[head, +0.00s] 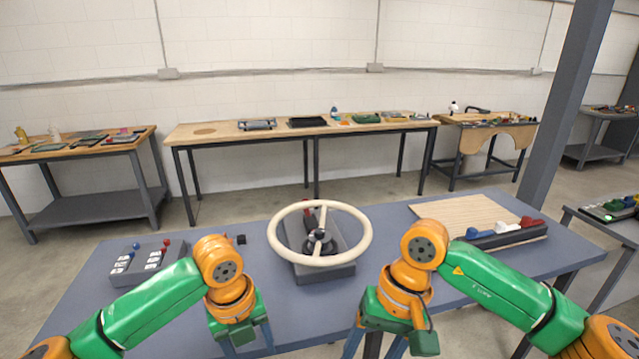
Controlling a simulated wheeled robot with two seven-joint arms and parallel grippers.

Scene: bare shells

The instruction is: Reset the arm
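My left arm comes in from the left, and its gripper (246,343) points down in front of the near edge of the blue-grey table (390,245). Its fingers are apart with nothing seen between them. My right arm comes in from the right, and its gripper (374,345) also points down at the near edge, fingers apart. The lower fingertips of both are cut off by the frame bottom. Both arms are bent, with the grippers apart from each other and clear of the wheel.
A cream steering wheel (353,212) on a grey base (325,272) stands mid-table. A lever box (150,262) sits left; a wooden board (460,212) and a dark block with coloured knobs (500,238) sit right. A small black block (241,239) lies near the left wrist. Workbenches (300,132) stand behind.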

